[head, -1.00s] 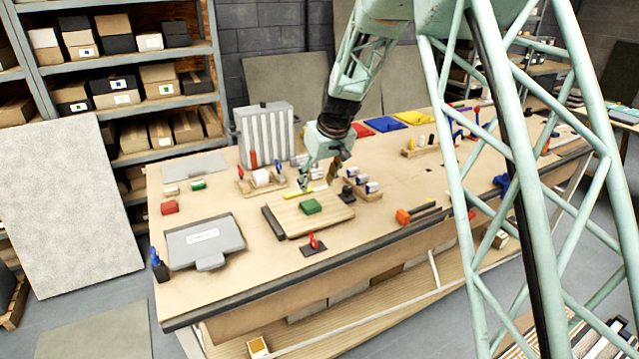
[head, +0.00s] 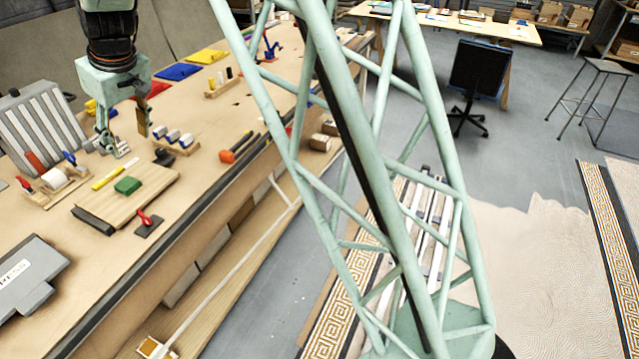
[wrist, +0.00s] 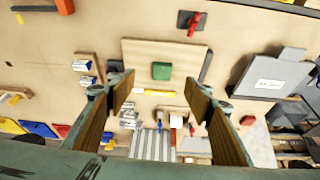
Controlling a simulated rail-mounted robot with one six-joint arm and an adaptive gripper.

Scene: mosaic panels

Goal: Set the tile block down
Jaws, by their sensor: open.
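A small green block (head: 127,185), which I take for the tile block, rests on a wooden board (head: 152,190) on the workbench. In the wrist view the green block (wrist: 161,71) lies flat near the middle of the board (wrist: 190,57), apart from my fingers. My gripper (head: 125,137) is open and empty above the bench, behind the block in the head view. Its two fingers (wrist: 163,95) stand wide apart in the wrist view, with nothing between them.
A yellow stick (head: 107,178) lies beside the block. A red-handled tool (head: 146,219) lies at the board's front. A grey case (head: 30,275) is at front left. A ribbed grey rack (head: 40,125) stands behind.

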